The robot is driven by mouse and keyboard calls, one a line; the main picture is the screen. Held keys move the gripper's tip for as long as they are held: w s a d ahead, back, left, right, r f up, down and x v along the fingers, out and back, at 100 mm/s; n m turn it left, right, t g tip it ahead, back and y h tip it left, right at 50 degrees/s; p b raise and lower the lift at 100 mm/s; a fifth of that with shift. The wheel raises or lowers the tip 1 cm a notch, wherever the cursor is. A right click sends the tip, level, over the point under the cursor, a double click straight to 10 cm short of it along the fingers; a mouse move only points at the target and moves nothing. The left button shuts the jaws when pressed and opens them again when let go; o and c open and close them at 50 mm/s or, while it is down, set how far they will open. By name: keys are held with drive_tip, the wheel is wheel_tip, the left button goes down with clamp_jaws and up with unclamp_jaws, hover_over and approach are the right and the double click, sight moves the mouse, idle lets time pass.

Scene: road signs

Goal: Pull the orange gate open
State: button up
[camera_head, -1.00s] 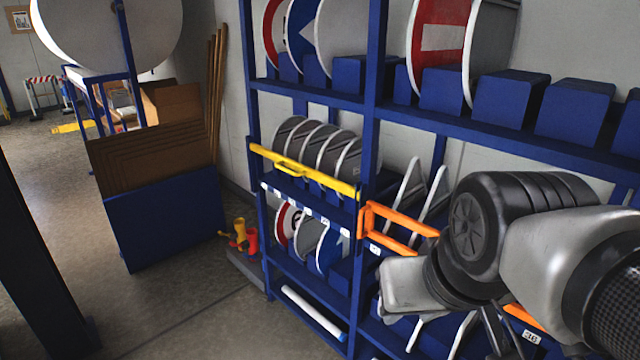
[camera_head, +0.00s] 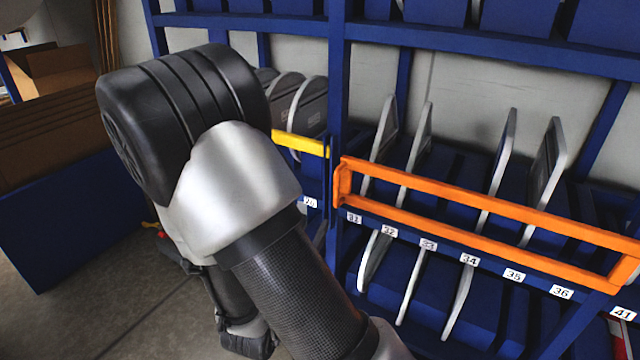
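The orange gate (camera_head: 480,211) is a long rectangular frame of two rails across the front of a blue rack shelf, at the centre right of the head view. Its left end is at a blue upright, and its right end reaches a post near the picture's right edge. It appears closed across the shelf front. My arm fills the left centre, to the left of the gate and apart from it in the picture. I cannot make out my gripper; the arm hides what lies behind it.
The blue rack upright (camera_head: 337,90) stands at the gate's left end. A yellow gate (camera_head: 302,143) shows partly behind my arm. Several grey sign plates (camera_head: 497,165) stand behind the orange gate. A blue bin (camera_head: 60,215) with brown boards stands left. Floor (camera_head: 70,315) shows at lower left.

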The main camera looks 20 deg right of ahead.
sight(336, 186)
drive_tip(key=x, duration=1.7)
drive_tip(key=shift+s+d+r+p, duration=0.1)
drive_tip(key=shift+d+r+p, duration=0.2)
drive_tip(key=shift+r, duration=0.1)
drive_tip(key=shift+c, duration=0.4)
clamp_jaws()
